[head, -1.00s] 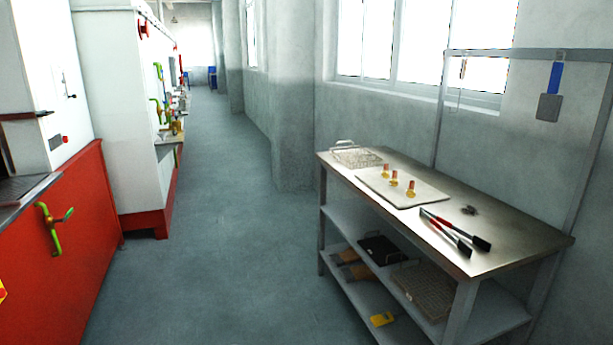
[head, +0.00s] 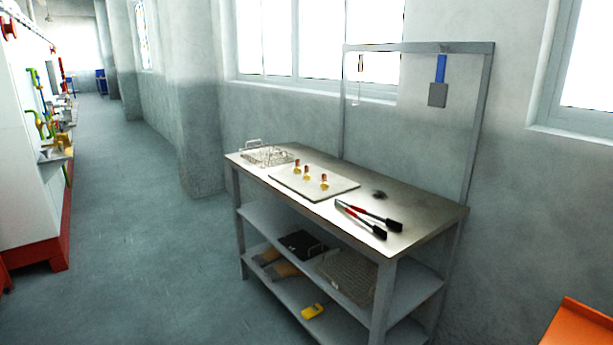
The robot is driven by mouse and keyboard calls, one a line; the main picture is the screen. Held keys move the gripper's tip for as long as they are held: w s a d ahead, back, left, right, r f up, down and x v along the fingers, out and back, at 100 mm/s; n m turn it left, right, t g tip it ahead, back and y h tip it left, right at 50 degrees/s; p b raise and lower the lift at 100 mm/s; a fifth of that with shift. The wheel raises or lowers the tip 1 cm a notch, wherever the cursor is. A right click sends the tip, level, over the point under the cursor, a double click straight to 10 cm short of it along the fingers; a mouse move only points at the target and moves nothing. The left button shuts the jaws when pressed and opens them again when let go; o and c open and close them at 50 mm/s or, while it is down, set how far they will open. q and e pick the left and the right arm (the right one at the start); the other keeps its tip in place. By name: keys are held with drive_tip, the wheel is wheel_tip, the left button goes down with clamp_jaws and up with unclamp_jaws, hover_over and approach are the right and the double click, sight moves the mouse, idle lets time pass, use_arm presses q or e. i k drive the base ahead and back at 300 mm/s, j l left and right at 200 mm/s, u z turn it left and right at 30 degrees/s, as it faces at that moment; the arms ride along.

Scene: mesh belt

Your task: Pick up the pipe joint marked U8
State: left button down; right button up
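Three small pipe joints, yellow with reddish tops, stand upright in a row on a pale board (head: 338,187) on the metal workbench (head: 410,226). They are the left joint (head: 297,168), the middle joint (head: 306,174) and the right joint (head: 324,182). Their markings are too small to read, so I cannot tell which is U8. Neither of my grippers is in view.
A wire basket (head: 266,155) sits at the bench's left end. Tongs (head: 368,219) and a small dark object (head: 379,195) lie right of the board. Lower shelves hold a dark tray (head: 303,244), a mesh basket (head: 347,275) and a yellow device (head: 313,311). Floor at left (head: 150,230) is clear.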

sight(306, 176)
drive_tip(key=i+j+z, duration=0.2)
drive_tip(key=i+j, duration=0.15)
drive_tip(key=i, duration=0.25)
drive_tip(key=i+j+z, duration=0.2)
drive_tip(key=i+j, duration=0.3)
drive_tip(key=i, duration=0.1)
